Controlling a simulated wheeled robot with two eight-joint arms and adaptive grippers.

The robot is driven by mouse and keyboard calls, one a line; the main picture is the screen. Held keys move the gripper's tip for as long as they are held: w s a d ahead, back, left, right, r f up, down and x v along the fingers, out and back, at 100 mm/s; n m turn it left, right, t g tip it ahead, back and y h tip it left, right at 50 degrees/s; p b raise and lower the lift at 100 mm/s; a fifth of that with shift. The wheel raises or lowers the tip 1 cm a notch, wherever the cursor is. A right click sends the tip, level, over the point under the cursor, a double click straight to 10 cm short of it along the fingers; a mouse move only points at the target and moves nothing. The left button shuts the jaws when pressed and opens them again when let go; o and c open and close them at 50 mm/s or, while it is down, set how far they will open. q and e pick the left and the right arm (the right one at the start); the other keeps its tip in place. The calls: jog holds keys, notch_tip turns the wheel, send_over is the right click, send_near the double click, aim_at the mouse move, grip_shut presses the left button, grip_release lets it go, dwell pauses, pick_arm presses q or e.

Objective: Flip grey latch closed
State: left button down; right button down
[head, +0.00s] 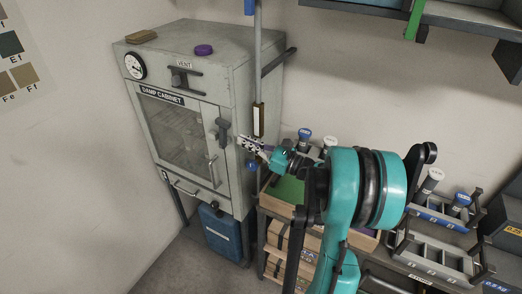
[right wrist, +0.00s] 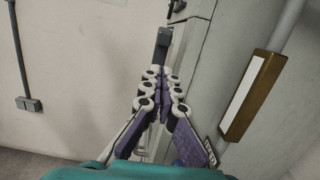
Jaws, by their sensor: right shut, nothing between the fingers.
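The grey damp cabinet (head: 190,110) stands at the left against the wall. A dark grey latch (head: 222,131) sits on the right part of its front, beside the glazed door. My right gripper (head: 243,143) is just right of the latch, pointing at it, with its fingers together and empty. In the right wrist view the closed fingers (right wrist: 165,78) point up toward a dark grey piece (right wrist: 164,42), apparently the latch, just beyond the tips. I cannot tell whether they touch. My left gripper is not in view.
A lighter door handle (head: 211,170) sits below the latch. A vertical pipe with a brown-and-white block (head: 259,118) runs close to the cabinet's right side, also in the right wrist view (right wrist: 252,95). Shelves with boxes and bottles (head: 432,184) fill the right.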

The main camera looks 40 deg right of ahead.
aim_at(219, 125)
jog(key=shift+b+x, duration=0.3)
jog(key=shift+x, duration=1.85)
jog(key=shift+r, duration=0.1)
jog(key=shift+w+a+r+g+h+p, duration=0.1)
jog(key=shift+w+r+g+h+p, duration=0.25)
jog(key=shift+p, duration=0.6)
jog(key=shift+w+a+r+g+h+p, duration=0.1)
jog(key=shift+r+g+p, duration=0.1)
jog(key=shift+g+p, duration=0.55)
jog(key=w+g+p, duration=0.1)
jog(key=p, duration=0.1)
jog(key=w+a+r+g+h+p, duration=0.1)
jog(key=g+p, duration=0.1)
jog(key=p, duration=0.1)
jog(key=w+g+h+p, duration=0.1)
jog(key=p, duration=0.2)
jog(key=shift+a+r+g, duration=0.2)
jog(key=shift+g, duration=0.2)
jog(key=shift+w+a+f+g+h+p, duration=0.15)
jog(key=shift+w+g+h+p, duration=0.3)
jog(key=shift+g+p, duration=0.3)
jog(key=shift+w+a+f+g+p, duration=0.25)
jog(key=shift+w+f+g+p, duration=0.15)
jog(key=shift+w+g, duration=0.25)
jog(key=shift+w, duration=0.15)
